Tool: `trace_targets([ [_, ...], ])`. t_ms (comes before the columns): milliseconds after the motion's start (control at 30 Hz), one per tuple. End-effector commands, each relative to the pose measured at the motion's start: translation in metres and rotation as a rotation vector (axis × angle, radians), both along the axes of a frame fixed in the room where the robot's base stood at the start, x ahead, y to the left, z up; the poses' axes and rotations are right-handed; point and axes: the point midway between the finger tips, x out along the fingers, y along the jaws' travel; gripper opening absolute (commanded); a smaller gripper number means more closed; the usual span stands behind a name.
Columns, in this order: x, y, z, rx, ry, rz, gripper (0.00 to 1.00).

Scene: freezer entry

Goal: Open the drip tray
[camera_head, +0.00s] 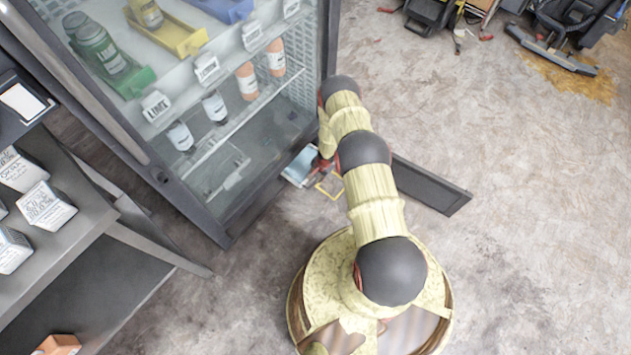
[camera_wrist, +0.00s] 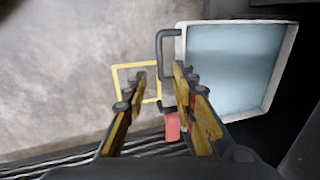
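The drip tray (camera_wrist: 288,60) is a shallow box with a white rim and a pale blue inside. It fills the right of the wrist view, and in the head view it (camera_head: 301,166) sticks out at the foot of the glass-fronted cabinet. A dark bracket handle (camera_wrist: 160,50) stands on its left side. My gripper (camera_wrist: 160,75) is open, one finger on each side of the handle in the wrist picture. I cannot tell whether they touch it. The right finger hides part of the handle. In the head view my arm hides the gripper.
The glass-fronted cabinet (camera_head: 215,195) holds bottles and coloured bins. A yellow square outline (camera_wrist: 122,67) lies on the floor beside the tray. A dark flat panel (camera_head: 432,187) lies right of my arm. Shelves with boxes (camera_head: 75,235) stand at left.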

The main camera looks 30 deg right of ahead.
Motion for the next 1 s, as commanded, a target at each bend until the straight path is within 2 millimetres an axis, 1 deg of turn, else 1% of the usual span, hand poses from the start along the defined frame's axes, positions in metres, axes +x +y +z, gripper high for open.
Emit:
trace_targets([
  [33,0.001,0.001,-0.013,0.000,0.001,0.002,0.27],
  [100,0.003,0.002,-0.024,-0.001,0.001,0.003,0.27],
  [200,0.006,0.002,-0.037,-0.001,0.001,0.004,0.27],
  [333,0.008,0.004,-0.049,-0.002,0.002,0.005,0.27],
  [467,0.010,0.003,-0.053,-0.002,0.000,0.005,0.27],
  [700,0.010,0.003,-0.052,-0.003,0.001,0.005,0.27],
  [1000,0.009,0.003,-0.052,-0.002,0.001,0.004,0.11],
])
